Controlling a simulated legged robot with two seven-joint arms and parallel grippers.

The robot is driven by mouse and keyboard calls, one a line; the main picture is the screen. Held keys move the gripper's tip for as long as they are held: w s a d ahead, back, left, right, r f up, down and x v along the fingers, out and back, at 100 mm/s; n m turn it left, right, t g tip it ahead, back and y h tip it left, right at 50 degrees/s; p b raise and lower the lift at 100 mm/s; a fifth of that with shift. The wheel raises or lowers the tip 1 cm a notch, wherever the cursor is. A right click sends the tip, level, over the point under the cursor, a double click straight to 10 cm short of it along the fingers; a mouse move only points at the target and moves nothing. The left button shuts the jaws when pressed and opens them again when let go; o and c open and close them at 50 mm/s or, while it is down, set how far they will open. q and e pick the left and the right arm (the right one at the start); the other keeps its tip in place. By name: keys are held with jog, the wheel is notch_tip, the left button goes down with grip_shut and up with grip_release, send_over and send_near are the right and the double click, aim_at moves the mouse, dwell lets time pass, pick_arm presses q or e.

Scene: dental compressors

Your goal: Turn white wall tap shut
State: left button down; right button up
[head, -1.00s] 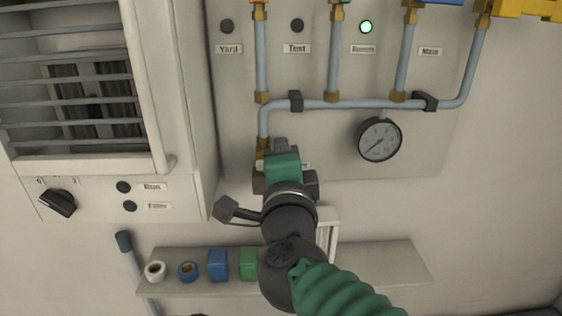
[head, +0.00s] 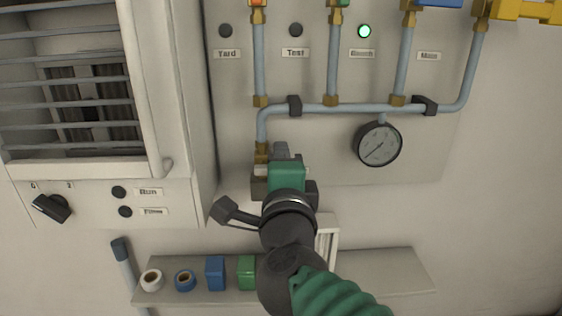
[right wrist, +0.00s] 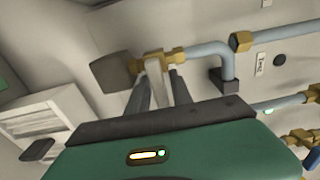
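The white wall tap shows in the right wrist view as a pale lever (right wrist: 157,84) below a brass valve body (right wrist: 152,62) on the grey pipe. My right gripper (right wrist: 160,88) has its two dark fingers on either side of this lever. I cannot tell whether they press on it or leave a small gap. In the head view my right gripper (head: 281,153) reaches up to the brass fitting (head: 262,152) at the lower end of the left pipe. Its green body and wrist hide most of the tap there. My left gripper is in neither view.
A pressure gauge (head: 377,145) hangs right of the gripper. Pipes (head: 350,108) run above, with a lit green lamp (head: 364,31). A louvred unit with a black knob (head: 52,208) stands left.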

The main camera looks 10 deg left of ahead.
jog(key=p+v, duration=1.4)
jog(key=v, duration=0.3)
jog(key=shift+p, duration=0.4)
jog(key=shift+w+d+r, duration=0.1)
jog(key=shift+w, duration=0.05)
